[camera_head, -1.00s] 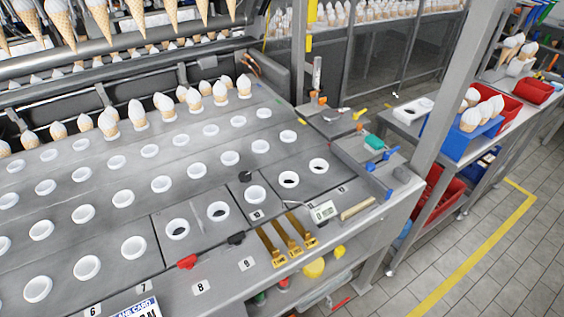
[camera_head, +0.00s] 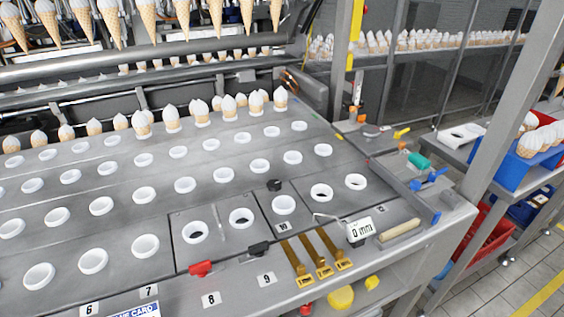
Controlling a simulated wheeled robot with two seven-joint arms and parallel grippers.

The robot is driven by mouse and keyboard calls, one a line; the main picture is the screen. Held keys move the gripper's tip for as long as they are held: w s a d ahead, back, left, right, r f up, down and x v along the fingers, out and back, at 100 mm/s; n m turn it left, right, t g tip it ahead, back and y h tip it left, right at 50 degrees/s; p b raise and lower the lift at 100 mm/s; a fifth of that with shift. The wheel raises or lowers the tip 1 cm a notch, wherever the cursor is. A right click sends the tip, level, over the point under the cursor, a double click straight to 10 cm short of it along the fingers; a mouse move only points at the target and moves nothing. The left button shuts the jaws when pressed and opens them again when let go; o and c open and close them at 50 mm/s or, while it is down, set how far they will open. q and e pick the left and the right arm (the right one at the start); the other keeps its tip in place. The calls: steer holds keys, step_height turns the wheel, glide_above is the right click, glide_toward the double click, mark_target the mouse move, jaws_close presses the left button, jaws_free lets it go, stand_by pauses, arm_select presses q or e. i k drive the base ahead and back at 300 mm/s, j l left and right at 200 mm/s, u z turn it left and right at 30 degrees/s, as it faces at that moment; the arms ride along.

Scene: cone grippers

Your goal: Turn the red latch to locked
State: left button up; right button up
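The red latch (camera_head: 201,269) sits at the front edge of the grey machine deck, just above the label 8. It belongs to a panel with two open white-ringed holes. Its handle looks roughly level, but I cannot tell from this view whether it is locked. A similar black latch (camera_head: 258,248) is to its right, and another black knob (camera_head: 274,185) sits farther back. Neither of my grippers shows in the view.
The deck (camera_head: 120,220) holds rows of white rings, with ice cream cones standing along the back and more hanging above. Yellow-brown metal clips (camera_head: 320,262) and a gauge (camera_head: 359,230) lie right of the latches. A grey post (camera_head: 515,110) stands at right.

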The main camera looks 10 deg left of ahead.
mark_target(203, 269)
steer(key=l+u, duration=0.1)
steer(key=u, duration=0.6)
steer(key=l+u, duration=0.1)
steer(key=u, duration=0.2)
